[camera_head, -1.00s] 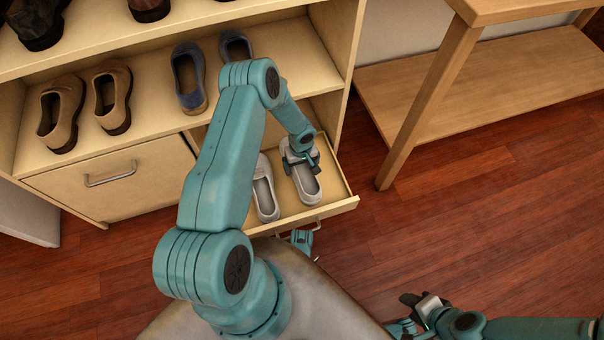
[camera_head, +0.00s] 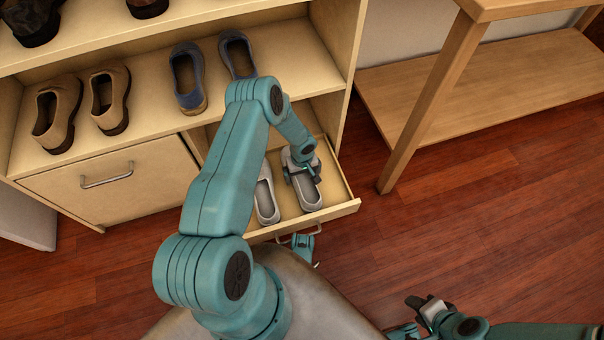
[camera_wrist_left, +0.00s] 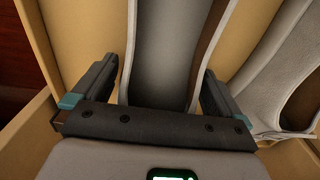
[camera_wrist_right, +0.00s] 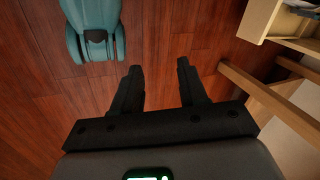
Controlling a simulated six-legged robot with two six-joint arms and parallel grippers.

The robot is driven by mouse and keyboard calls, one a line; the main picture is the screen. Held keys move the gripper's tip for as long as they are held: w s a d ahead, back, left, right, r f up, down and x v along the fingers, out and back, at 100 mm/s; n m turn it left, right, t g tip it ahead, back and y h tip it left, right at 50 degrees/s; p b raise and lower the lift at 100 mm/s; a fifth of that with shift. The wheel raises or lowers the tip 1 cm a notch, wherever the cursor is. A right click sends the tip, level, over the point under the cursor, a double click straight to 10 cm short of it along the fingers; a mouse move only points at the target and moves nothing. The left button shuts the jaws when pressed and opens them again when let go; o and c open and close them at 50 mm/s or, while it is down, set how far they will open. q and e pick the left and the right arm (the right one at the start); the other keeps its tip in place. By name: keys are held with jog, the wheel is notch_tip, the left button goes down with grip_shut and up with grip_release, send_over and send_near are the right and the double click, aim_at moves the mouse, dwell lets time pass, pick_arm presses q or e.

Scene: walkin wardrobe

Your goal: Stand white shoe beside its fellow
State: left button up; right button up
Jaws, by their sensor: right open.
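Two pale grey-white slip-on shoes lie side by side in the open drawer (camera_head: 342,208). My left gripper (camera_head: 303,173) is down over the right-hand white shoe (camera_head: 310,196). In the left wrist view its fingers (camera_wrist_left: 160,85) stand on either side of that shoe (camera_wrist_left: 165,55), with a thin gap showing at the left finger. The other white shoe (camera_head: 266,203) lies to the left in the head view, partly hidden by my left arm; it shows at the right of the left wrist view (camera_wrist_left: 275,75). My right gripper (camera_wrist_right: 160,85) is open and empty above the floor.
The shelf (camera_head: 150,110) above the drawer holds a tan pair (camera_head: 108,98) and a blue pair (camera_head: 187,78). A closed drawer (camera_head: 120,185) is at the left. A wooden table leg (camera_head: 430,105) stands to the right. The red wood floor is clear in front of it.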

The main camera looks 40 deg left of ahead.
pick_arm(q)
notch_tip(320, 180, up, 12)
jog(key=p, duration=0.5)
jog(key=s+d+r+m+h, duration=0.2)
jog(key=s+d+m, duration=0.1)
jog(key=d, duration=0.6)
jog(key=s+d+r+m+h, duration=0.1)
jog(key=s+d+m+h, duration=0.15)
jog(key=d, duration=0.65)
jog(key=s+d+r+m, duration=0.4)
jog(key=s+d, duration=0.2)
jog(key=s, duration=0.3)
jog(key=shift+d+r+m+t, duration=0.25)
jog(key=shift+d+m+t, duration=0.05)
jog(key=shift+m+t, duration=0.1)
pick_arm(e)
jog(key=shift+g, duration=0.4)
jog(key=r, duration=0.1)
jog(key=s+r, duration=0.1)
jog(key=r, duration=0.1)
jog(key=s+r, duration=0.1)
jog(key=shift+a+r, duration=0.25)
jog(key=shift+a, duration=0.15)
